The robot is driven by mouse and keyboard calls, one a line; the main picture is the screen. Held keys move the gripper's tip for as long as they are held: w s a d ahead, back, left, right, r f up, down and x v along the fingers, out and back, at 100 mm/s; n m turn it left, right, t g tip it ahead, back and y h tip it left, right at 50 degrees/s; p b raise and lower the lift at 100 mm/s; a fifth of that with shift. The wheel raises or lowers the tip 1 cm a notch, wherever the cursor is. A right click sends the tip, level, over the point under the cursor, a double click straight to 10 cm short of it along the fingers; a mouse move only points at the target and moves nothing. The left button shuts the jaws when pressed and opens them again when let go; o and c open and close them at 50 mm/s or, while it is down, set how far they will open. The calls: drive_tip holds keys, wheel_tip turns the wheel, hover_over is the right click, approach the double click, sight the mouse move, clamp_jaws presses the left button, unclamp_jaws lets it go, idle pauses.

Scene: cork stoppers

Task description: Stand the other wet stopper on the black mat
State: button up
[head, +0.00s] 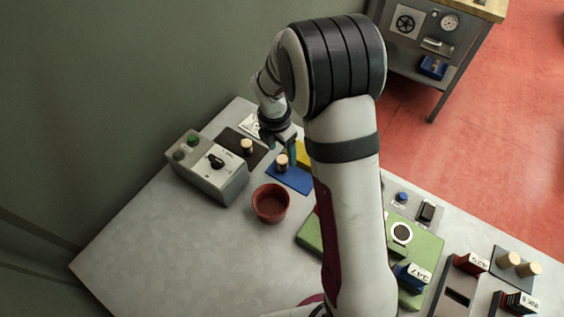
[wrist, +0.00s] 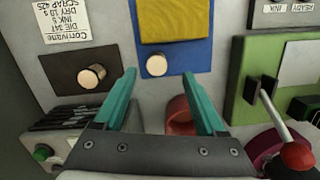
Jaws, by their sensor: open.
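One cork stopper (head: 282,160) stands on the blue mat (head: 297,182); its pale round top (wrist: 157,65) shows in the wrist view. Another cork stopper (head: 246,146) stands on the black mat (head: 231,137); it also shows in the wrist view (wrist: 91,76), where the mat (wrist: 60,75) looks dark brown. My gripper (wrist: 159,74) is open and empty, with teal fingers. In the wrist view its fingertips lie either side of the blue-mat stopper's near edge. I cannot tell the height gap. Whether either stopper is wet does not show.
A yellow pad (wrist: 177,20) lies at the blue mat's far part. A red cup (head: 270,203) stands close by. A grey control box (head: 208,170) is left of the mats. A green device (head: 310,233) is to the right. Two more stoppers (head: 509,260) are at far right.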

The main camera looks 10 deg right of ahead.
sight(282, 159)
drive_tip(key=f, duration=0.6)
drive_tip(key=shift+w+d+f, duration=0.15)
drive_tip(key=shift+w+f, duration=0.05)
drive_tip(key=shift+w, duration=0.2)
clamp_jaws()
